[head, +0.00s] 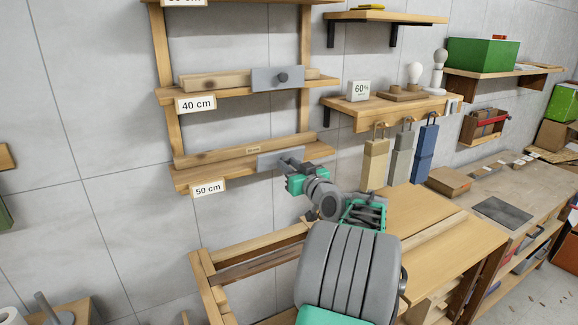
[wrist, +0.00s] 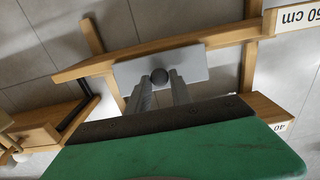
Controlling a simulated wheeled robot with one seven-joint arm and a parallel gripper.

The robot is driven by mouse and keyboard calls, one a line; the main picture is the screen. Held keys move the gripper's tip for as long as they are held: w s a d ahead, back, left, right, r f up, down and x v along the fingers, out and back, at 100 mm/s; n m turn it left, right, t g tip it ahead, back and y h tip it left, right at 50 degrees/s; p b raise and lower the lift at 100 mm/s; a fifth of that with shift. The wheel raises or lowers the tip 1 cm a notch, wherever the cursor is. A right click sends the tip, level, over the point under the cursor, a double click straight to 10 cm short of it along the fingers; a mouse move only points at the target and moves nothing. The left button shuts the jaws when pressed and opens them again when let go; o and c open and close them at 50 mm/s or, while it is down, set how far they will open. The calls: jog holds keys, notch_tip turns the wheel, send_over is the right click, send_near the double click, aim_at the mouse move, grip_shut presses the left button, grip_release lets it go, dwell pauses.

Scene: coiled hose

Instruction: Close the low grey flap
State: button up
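The low grey flap (head: 266,162) is on the lower shelf, the one with the 50 cm label (head: 208,188). My gripper (head: 287,162) is in front of it and hides part of it in the head view. In the wrist view, which looks upside down, the flap (wrist: 198,66) is a flat grey plate with a round dark knob (wrist: 160,76). My gripper's two fingers (wrist: 160,84) stand apart, one on each side of the knob. I cannot tell whether they touch it, or how far the flap is tilted.
An upper grey flap (head: 270,79) with a dark knob is on the 40 cm shelf (head: 166,95). To the right are a small shelf (head: 345,119) with bulbs and three hanging blocks. A wooden bench (head: 440,220) stands below.

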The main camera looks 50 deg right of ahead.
grip_shut()
jog(key=shift+w+r+g+y+p, duration=0.1)
jog(key=shift+r+g+y+p, duration=0.2)
jog(key=shift+r+p, duration=0.25)
jog(key=shift+w+r+g+p, duration=0.15)
jog(key=shift+r+g+p, duration=0.15)
jog(key=shift+g+p, duration=0.2)
jog(key=shift+w+d+r+g+p, duration=0.1)
jog(key=shift+w+g+p, duration=0.15)
jog(key=shift+g+p, duration=0.3)
jog(key=shift+f, duration=0.25)
jog(key=o, duration=0.5)
grip_release()
jog(key=shift+s+b, duration=0.1)
jog(key=shift+b, duration=0.2)
